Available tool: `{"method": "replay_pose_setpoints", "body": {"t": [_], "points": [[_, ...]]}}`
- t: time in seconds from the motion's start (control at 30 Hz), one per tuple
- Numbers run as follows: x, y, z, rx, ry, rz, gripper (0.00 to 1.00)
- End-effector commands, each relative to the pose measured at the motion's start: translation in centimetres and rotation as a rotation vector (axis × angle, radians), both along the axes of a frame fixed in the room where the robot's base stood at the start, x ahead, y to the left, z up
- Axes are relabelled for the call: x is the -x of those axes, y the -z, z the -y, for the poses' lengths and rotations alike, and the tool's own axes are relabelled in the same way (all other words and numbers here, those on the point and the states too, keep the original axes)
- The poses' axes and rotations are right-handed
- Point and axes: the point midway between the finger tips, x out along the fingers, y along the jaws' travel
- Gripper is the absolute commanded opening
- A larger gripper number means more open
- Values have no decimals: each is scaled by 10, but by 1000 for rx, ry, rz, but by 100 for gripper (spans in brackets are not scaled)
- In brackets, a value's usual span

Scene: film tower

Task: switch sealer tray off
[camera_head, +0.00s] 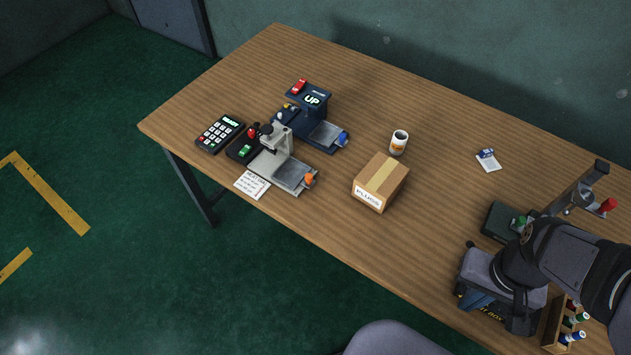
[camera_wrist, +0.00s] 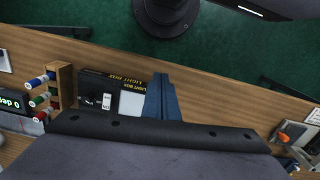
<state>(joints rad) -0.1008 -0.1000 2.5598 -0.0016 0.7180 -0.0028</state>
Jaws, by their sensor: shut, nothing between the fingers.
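In the head view a grey press (camera_head: 278,142) has a flat tray (camera_head: 291,174) with an orange knob, and a dark box with red and green controls (camera_head: 246,151) beside it. Behind it a dark blue unit (camera_head: 314,104) shows "UP", with a red switch (camera_head: 299,87) on top and a tray (camera_head: 326,134) with a blue knob. I cannot tell which tray is the sealer's. My gripper (camera_head: 470,301) is far off at the front right, shut and empty over a black light box (camera_wrist: 98,88). Its blue fingers (camera_wrist: 160,82) hide part of that box in the wrist view.
A carton marked "PLUGS" (camera_head: 381,182) and a cup (camera_head: 399,142) stand mid-table. A keypad (camera_head: 220,133) and a paper note (camera_head: 252,185) lie at the left. The table between carton and gripper is clear.

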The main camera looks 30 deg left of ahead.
Motion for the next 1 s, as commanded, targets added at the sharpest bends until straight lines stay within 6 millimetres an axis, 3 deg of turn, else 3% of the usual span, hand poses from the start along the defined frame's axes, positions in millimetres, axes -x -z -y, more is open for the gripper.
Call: {"method": "replay_pose_setpoints", "body": {"t": [0.03, 0.13, 0.2, 0.4, 0.67, 0.8, 1.0], "points": [[6, 21, -8, 4, -43, -31, 0], [14, 51, -27, 13, -135, -85, 0], [18, 73, -55, -21, -146, -126, 0], [21, 90, -133, -182, 48, -194, 0], [-4, 81, -214, -380, 506, -268, 0], [-32, 63, -249, -494, 806, -316, 0], [-74, 31, -286, -647, 1233, -426, 0]]}}
